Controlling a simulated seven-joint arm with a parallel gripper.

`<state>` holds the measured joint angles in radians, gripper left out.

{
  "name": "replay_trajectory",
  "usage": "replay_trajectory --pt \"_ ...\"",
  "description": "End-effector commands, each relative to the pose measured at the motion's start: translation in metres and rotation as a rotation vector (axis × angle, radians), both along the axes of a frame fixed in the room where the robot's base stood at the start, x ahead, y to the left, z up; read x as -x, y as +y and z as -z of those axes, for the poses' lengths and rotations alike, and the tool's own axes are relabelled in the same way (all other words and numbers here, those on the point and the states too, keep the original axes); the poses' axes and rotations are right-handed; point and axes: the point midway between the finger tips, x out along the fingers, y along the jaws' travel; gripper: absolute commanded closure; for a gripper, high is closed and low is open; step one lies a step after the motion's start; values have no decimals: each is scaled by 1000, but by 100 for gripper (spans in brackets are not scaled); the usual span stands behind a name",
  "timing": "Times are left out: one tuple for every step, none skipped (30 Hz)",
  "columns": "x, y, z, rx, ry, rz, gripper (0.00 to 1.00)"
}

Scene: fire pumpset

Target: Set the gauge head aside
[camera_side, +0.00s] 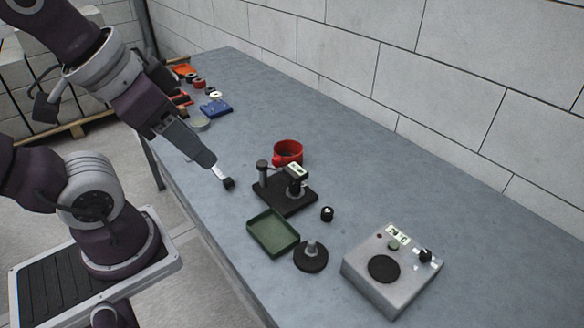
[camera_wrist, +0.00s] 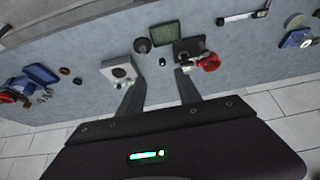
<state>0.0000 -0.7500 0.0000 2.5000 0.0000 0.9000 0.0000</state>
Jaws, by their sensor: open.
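The gauge head (camera_side: 297,172), a small dark unit with a pale display, sits on a black stand (camera_side: 285,199) with an upright post. In the wrist view the stand (camera_wrist: 184,46) is beyond the right finger, and the gauge head is too small to make out clearly. A green tray (camera_side: 273,232) lies in front of the stand, empty.
A round black base with a grey peg (camera_side: 311,256), a small black knob (camera_side: 327,214) and a grey box with a display (camera_side: 391,268) are to the right. Several coloured items lie at the far end. The table (camera_side: 400,175) is clear along the wall.

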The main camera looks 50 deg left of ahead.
Motion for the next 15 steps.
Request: replay_trajectory --pt "0 0 0 0 0 0 59" --pt "0 0 0 0 0 0 59" --pt "0 0 0 0 0 0 59" --pt "0 0 0 0 0 0 59" --pt "0 0 0 0 0 0 59" --pt "0 0 0 0 0 0 59" --pt "-1 0 0 0 3 -2 59" --pt "-4 1 -1 2 9 -7 59" --pt "-12 3 -3 4 27 -20 59" --pt "-21 5 -4 7 46 -32 59" --pt "-33 8 -5 11 71 -50 59" --pt "-53 14 -5 17 109 -78 59" --pt "-71 20 -3 23 140 -104 59" --pt "-89 27 0 30 171 -129 59" --pt "-113 38 8 38 213 -164 59"
